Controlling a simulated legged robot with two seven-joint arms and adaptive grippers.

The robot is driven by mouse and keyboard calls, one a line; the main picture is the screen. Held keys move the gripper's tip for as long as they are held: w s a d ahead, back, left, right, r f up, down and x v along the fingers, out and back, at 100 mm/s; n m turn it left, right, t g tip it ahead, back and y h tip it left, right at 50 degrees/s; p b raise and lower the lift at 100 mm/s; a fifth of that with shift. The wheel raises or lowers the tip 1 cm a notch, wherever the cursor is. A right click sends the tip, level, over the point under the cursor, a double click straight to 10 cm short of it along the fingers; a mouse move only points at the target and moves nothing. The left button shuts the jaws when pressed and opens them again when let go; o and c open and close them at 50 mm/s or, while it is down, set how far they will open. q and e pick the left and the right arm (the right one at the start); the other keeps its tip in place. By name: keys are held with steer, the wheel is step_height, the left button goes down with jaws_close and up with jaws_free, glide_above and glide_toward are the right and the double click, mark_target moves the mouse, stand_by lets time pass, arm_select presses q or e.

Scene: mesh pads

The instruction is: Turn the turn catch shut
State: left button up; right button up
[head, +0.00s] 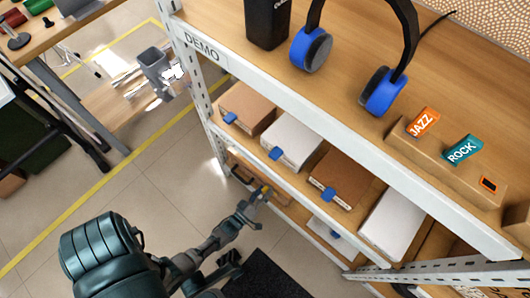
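My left gripper (257,197) reaches from the lower left to the front of the rack's lower shelf. Its tips are beside a small yellow-orange piece (267,189), which may be the turn catch; it is too small to tell its shape or angle. I cannot tell whether the gripper touches it, or whether its fingers are open or shut. A dark curved handle (241,174) shows just left of there, at a wooden front on the lower shelf. My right gripper is not seen.
The rack's white front beam (330,128) runs above. Boxes with blue tabs, one brown (340,178) and one white (291,138), fill the middle shelf. Blue headphones (382,92) stand on top.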

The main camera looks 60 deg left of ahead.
arm_select(q)
steer(key=shift+f, duration=0.1)
steer(key=c, duration=0.8)
steer(key=shift+a, duration=0.2)
jaws_close()
steer(key=shift+m, duration=0.8)
steer(key=m, duration=0.6)
steer(key=shift+w, duration=0.1)
steer(key=m, duration=0.5)
steer(key=shift+w+d+r+m, duration=0.1)
steer(key=shift+r+m, duration=0.1)
steer(key=shift+m, duration=0.9)
